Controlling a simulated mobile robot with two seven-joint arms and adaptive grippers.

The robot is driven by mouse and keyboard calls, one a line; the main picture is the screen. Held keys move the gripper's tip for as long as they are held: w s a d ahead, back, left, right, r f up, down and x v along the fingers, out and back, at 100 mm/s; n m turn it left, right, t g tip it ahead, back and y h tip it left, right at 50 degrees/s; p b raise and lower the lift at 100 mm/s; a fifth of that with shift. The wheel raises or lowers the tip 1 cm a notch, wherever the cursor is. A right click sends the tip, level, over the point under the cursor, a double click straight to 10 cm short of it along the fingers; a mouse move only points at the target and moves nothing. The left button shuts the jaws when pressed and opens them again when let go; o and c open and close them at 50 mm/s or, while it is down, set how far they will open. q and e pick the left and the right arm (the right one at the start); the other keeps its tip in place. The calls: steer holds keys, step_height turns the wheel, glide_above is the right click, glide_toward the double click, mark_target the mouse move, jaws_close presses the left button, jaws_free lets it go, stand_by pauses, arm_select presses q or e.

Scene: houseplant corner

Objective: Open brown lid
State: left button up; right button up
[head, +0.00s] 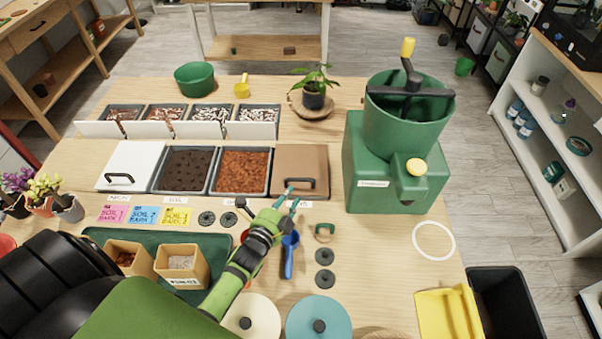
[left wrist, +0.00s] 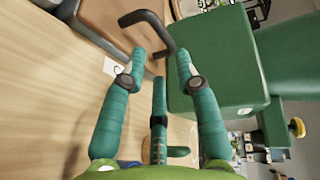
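The brown lid (head: 300,160) lies flat over the rightmost bin of the front row, with a black bar handle (head: 300,184) at its near edge. My left gripper (head: 291,194) is at the handle, its fingers pointing towards it. In the left wrist view, the gripper (left wrist: 160,66) has its two green fingers apart, with the dark handle (left wrist: 150,25) just ahead of and between the tips. I cannot tell whether a finger touches it. The lid (left wrist: 105,25) shows at the top left there. My right gripper is not in view.
A large green machine (head: 390,165) stands close to the lid's right. Open soil bins (head: 242,172) and a white lid (head: 132,160) are to its left. A potted plant (head: 314,92) stands behind. A blue scoop (head: 289,255) lies near my left gripper.

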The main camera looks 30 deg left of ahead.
mark_target(298, 192)
arm_select(q)
steer(key=w+b, duration=0.1)
steer(key=w, duration=0.1)
steer(key=w+f+b, duration=0.1)
steer(key=w, duration=0.2)
steer(key=shift+w+f+b, duration=0.1)
steer(key=shift+f+b, duration=0.05)
steer(key=shift+b, duration=0.25)
steer(key=shift+w+a, duration=0.15)
steer(key=shift+w, duration=0.35)
jaws_close()
